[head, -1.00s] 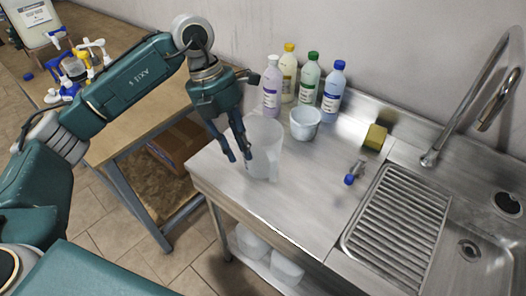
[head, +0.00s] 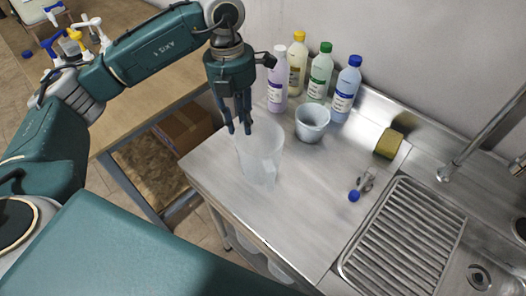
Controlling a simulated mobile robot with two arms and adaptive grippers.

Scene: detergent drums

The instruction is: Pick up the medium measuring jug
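A tall translucent measuring jug (head: 262,165) stands upright near the left end of the steel counter. A smaller whitish jug or beaker (head: 312,124) stands behind it to the right, in front of the bottles. Which of them is the medium one I cannot tell for sure. My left gripper (head: 239,130) points down at the tall jug's left rear rim. A narrow gap shows between its fingers, and they hold nothing that I can see. Whether a finger touches the rim is unclear. My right gripper is not in view.
Several bottles with coloured caps, among them a blue-capped one (head: 346,90), stand along the wall. A yellow sponge (head: 389,144), a small blue-ended item (head: 360,188) and a ribbed drainboard (head: 405,240) lie to the right. The counter's front middle (head: 290,215) is clear.

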